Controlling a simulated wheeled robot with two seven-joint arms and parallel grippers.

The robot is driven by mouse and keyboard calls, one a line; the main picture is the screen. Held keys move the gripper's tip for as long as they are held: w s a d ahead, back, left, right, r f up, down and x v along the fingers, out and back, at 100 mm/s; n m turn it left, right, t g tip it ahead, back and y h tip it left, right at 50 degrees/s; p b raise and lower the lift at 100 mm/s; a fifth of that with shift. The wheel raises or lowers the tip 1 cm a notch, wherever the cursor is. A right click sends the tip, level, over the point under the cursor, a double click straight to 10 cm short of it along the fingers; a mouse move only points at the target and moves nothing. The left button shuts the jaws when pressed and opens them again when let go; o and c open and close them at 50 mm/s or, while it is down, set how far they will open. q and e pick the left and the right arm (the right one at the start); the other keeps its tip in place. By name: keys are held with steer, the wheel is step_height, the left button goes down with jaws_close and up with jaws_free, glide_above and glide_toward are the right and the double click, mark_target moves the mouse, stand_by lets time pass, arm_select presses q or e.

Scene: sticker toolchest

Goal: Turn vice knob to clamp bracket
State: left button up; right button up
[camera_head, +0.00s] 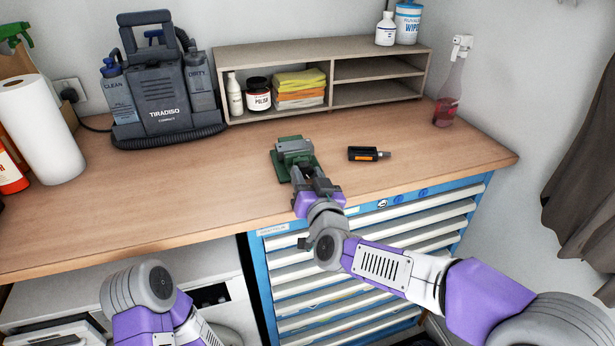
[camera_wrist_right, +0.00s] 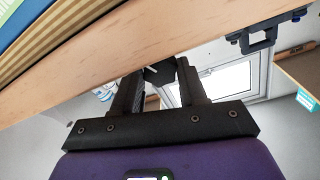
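The green vice (camera_head: 281,160) stands on the workbench, with a grey block (camera_head: 295,146) on top; I cannot tell whether this is the bracket or a jaw. My right gripper (camera_head: 309,178) is at the vice's near side, pointing at it. In the right wrist view, its two fingers (camera_wrist_right: 160,82) stand apart on either side of a dark part with a thin light bar, probably the vice knob (camera_wrist_right: 158,72). Whether the fingers touch it is unclear. The knob is mostly hidden by the gripper in the head view. My left arm shows at the bottom left, its gripper out of view.
A black tool-like piece with an orange mark (camera_head: 366,154) lies right of the vice. A wooden shelf (camera_head: 380,94), a grey cleaning machine (camera_head: 165,90) and a paper roll (camera_head: 42,130) stand behind. The blue drawer chest (camera_head: 262,262) is below. The bench's left front is clear.

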steer(key=shift+c, duration=1.3)
